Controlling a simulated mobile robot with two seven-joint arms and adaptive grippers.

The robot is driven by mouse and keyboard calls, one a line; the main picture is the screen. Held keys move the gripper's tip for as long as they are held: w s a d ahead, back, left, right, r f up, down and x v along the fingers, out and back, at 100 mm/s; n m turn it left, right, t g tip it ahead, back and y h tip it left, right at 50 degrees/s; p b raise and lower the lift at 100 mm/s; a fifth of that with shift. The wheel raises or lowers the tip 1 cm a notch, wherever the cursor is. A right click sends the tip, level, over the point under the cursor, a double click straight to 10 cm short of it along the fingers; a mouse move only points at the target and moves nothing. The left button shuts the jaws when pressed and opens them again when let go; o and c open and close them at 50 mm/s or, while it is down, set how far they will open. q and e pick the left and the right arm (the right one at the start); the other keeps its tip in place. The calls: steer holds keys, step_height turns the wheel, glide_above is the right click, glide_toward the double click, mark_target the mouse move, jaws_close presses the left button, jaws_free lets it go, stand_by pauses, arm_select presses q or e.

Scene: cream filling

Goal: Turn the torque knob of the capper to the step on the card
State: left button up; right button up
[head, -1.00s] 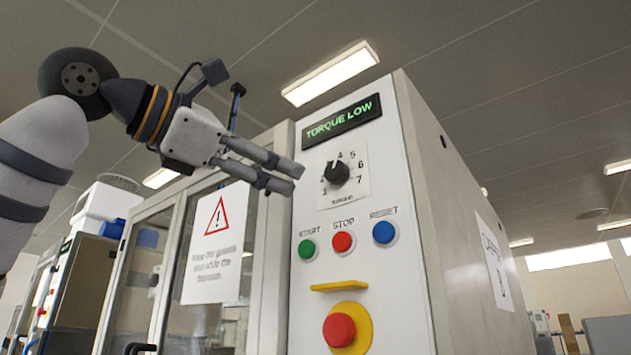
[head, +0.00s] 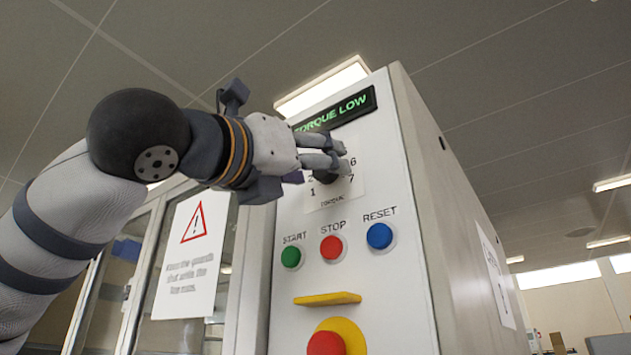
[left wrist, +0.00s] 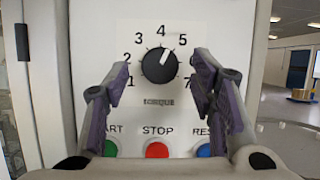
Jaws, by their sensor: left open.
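The black torque knob (left wrist: 160,65) shows in the left wrist view on a white plate with numbers 1 to 7, labelled TORQUE. In the head view the knob (head: 325,175) is partly hidden by my left gripper (head: 342,158). That gripper is open and empty. In the left wrist view its fingers (left wrist: 162,72) stand left and right of the knob, with gaps on both sides. My right gripper is not in view.
Below the knob are green START (head: 292,257), red STOP (head: 332,247) and blue RESET (head: 380,236) buttons. A yellow ledge (head: 328,299) and large red button (head: 326,343) sit lower. A printed sheet (head: 496,275), not readable, hangs on the side wall. A warning sign (head: 193,260) hangs left.

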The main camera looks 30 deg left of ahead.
arm_select(q)
steer(key=shift+w+r, duration=0.3)
steer(key=shift+w, duration=0.15)
steer(key=c, duration=1.1)
steer(key=shift+m+h, duration=1.3)
steer(key=shift+m, duration=1.1)
steer(key=shift+c, duration=0.2)
steer(key=o, duration=1.1)
steer(key=shift+o, duration=0.2)
steer(key=v, duration=1.2)
